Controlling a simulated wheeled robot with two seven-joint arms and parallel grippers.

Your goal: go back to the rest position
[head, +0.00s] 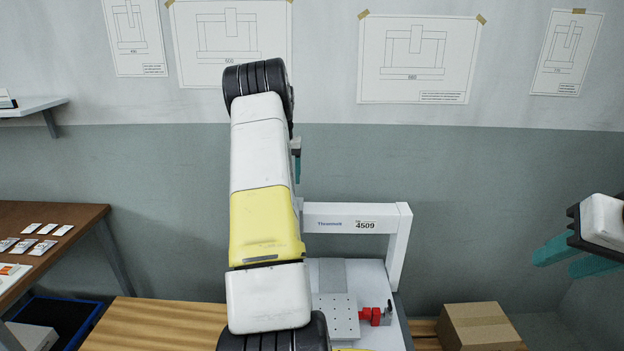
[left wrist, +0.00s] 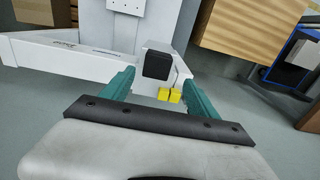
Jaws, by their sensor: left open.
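My left arm stands upright across the middle of the head view. Only a teal sliver of my left gripper (head: 297,167) shows behind it. In the left wrist view my left gripper (left wrist: 160,88) has its two teal fingers wide apart with nothing held. The white gantry frame (head: 403,240) marked 4509 stands behind my left arm, which hides its left part. The gantry (left wrist: 75,62) also shows beyond the fingers in the left wrist view. My right gripper (head: 557,262) is at the right edge, raised, its teal fingers apart and empty. No screwdriver is clearly visible.
A perforated plate (head: 337,316) and red clamp (head: 375,315) sit beneath the gantry. A cardboard box (head: 480,326) stands to its right. A brown table (head: 70,215) with small packets is at left, a blue bin (head: 60,316) below. A yellow block (left wrist: 169,95) shows beyond the left fingers.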

